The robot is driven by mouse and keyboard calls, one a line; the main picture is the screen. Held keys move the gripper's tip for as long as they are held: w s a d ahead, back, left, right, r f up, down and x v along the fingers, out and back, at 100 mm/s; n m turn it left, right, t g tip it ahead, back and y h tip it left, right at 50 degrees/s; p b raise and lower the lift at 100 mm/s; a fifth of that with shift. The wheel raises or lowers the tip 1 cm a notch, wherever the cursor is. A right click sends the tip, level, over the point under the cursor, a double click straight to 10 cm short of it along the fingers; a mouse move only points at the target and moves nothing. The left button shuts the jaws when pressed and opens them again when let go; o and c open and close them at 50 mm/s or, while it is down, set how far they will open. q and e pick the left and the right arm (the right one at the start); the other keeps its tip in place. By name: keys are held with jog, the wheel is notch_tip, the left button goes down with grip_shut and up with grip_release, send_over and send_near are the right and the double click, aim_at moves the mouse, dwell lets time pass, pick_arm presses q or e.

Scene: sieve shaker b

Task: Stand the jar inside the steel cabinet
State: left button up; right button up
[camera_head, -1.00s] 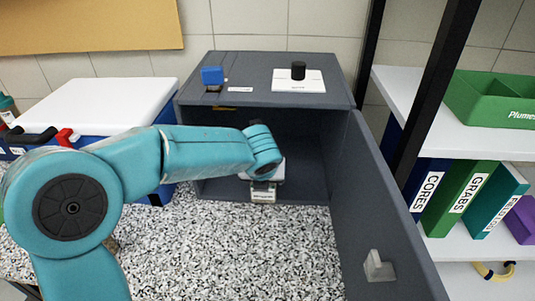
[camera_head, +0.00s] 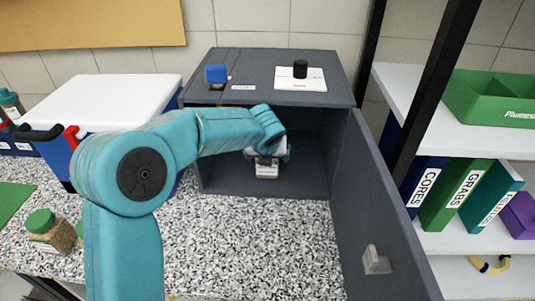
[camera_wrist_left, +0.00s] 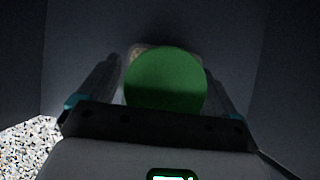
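The jar (camera_head: 266,172) is just inside the steel cabinet (camera_head: 225,170), its pale label facing out; whether it touches the cabinet floor is hard to tell. In the left wrist view its green lid (camera_wrist_left: 165,82) lies between the two fingers. My left gripper (camera_head: 267,155) reaches into the cabinet from the front left, with its fingers closed around the jar's sides. The cabinet door (camera_head: 370,200) stands wide open on the right. My right gripper is not in view.
A second green-lidded jar (camera_head: 42,222) stands on the speckled worktop (camera_head: 250,245) at left. A white-lidded blue cool box (camera_head: 125,95) is left of the cabinet. Shelves with binders (camera_head: 455,195) stand beyond the door. The worktop before the cabinet is clear.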

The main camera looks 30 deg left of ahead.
pick_arm(q)
jog(key=shift+s+d+r, duration=0.1)
jog(key=shift+r, duration=0.3)
jog(key=s+d+r+b, duration=0.1)
jog(key=s+d+r, duration=0.1)
jog(key=s, duration=0.4)
jog(key=s+d+r+b, duration=0.1)
jog(key=s+d, duration=0.3)
jog(key=s, duration=0.3)
jog(key=shift+r, duration=0.35)
jog(key=shift+d, duration=0.1)
